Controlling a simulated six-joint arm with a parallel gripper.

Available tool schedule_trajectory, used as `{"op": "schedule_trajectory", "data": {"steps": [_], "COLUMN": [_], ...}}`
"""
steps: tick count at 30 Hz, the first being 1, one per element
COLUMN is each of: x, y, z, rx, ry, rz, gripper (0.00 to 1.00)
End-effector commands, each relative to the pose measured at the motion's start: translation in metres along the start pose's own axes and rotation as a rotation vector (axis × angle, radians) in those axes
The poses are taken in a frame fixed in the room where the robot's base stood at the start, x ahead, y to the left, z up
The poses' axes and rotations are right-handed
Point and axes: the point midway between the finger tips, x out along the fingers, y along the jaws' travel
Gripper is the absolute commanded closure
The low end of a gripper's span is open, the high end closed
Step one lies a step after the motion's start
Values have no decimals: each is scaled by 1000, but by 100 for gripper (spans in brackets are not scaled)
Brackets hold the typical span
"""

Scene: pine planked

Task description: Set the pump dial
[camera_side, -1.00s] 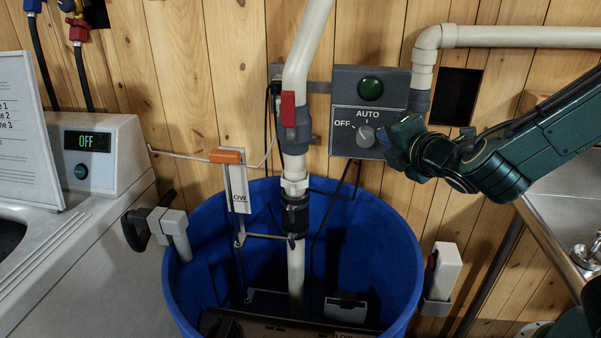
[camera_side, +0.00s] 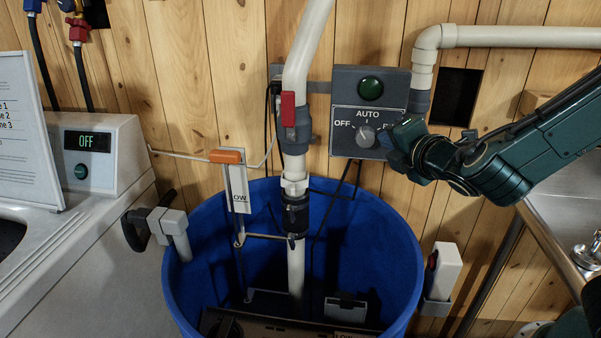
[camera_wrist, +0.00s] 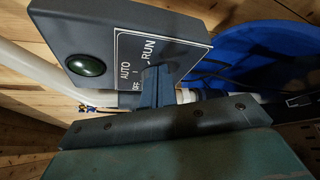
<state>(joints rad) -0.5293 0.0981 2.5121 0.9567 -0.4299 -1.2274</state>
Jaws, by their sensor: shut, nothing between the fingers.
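The pump dial (camera_side: 366,136) is a round grey knob on a dark grey control box (camera_side: 344,82) on the wall. Its panel reads OFF at left and AUTO on top; RUN also shows in the wrist view, but my gripper covers that side in the side view. I cannot tell exactly where the dial points. My gripper (camera_side: 386,141) is shut and empty at the dial's right edge, touching or very close to it. In the wrist view its fingers (camera_wrist: 151,89) overlap the panel (camera_wrist: 147,54) and hide the dial.
A green lamp (camera_side: 370,89) sits above the dial. A blue tub (camera_side: 405,245) stands below, with a white pipe (camera_side: 297,85) and red valve handle (camera_side: 288,108) left of the box. Another pipe (camera_side: 520,37) runs at upper right. Bare planks lie between box and tub.

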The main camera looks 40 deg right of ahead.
Motion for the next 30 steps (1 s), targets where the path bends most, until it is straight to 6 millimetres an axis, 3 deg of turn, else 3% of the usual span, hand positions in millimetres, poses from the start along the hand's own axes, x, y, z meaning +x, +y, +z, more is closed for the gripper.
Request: {"op": "schedule_trajectory", "data": {"steps": [19,30], "x": [-3,-10], "y": [1,26], "z": [5,18], "rx": [2,5], "ry": [-2,-3], "rz": [1,4], "gripper": [100,100]}}
